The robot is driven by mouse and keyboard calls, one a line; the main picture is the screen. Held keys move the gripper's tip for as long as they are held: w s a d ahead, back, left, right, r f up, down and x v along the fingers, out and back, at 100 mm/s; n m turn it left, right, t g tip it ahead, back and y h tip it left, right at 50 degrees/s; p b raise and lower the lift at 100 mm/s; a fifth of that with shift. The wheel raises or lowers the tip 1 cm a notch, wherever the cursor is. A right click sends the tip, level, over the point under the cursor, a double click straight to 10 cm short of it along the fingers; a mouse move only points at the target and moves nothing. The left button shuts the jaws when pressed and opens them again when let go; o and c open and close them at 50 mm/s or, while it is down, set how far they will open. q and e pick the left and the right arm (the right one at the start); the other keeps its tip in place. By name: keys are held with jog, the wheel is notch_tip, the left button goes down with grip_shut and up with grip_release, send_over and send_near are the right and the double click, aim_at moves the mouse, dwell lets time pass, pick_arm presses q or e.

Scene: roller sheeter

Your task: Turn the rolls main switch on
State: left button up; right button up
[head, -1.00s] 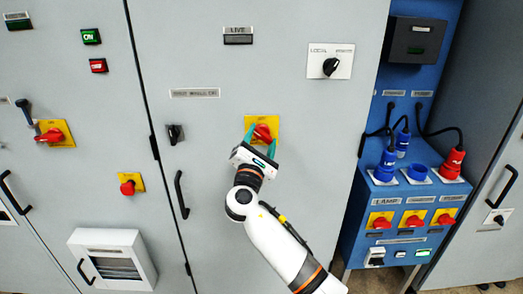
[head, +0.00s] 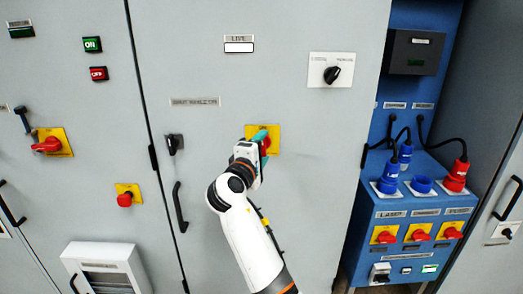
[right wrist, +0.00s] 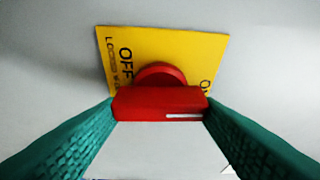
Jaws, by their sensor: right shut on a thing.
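The rolls main switch is a red rotary knob (head: 267,146) on a yellow plate (head: 275,132), on the grey cabinet door below the LIVE label. In the right wrist view the red handle (right wrist: 160,103) lies across the picture between the teal fingers, with OFF printed on the yellow plate (right wrist: 180,50) at its upper left. My right gripper (head: 261,141) is shut on the knob, one finger on each side. The LIVE lamp (head: 239,48) is lit white. My left gripper is not in view.
A black door handle (head: 180,207) and a small black latch (head: 174,144) are left of my right arm. A black selector (head: 332,75) is at upper right. The blue socket panel (head: 375,215) stands at the right. Another red-on-yellow switch (head: 48,145) is at far left.

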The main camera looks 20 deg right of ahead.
jog(key=shift+m+g, duration=0.3)
jog(key=shift+m, duration=0.2)
jog(key=o, duration=1)
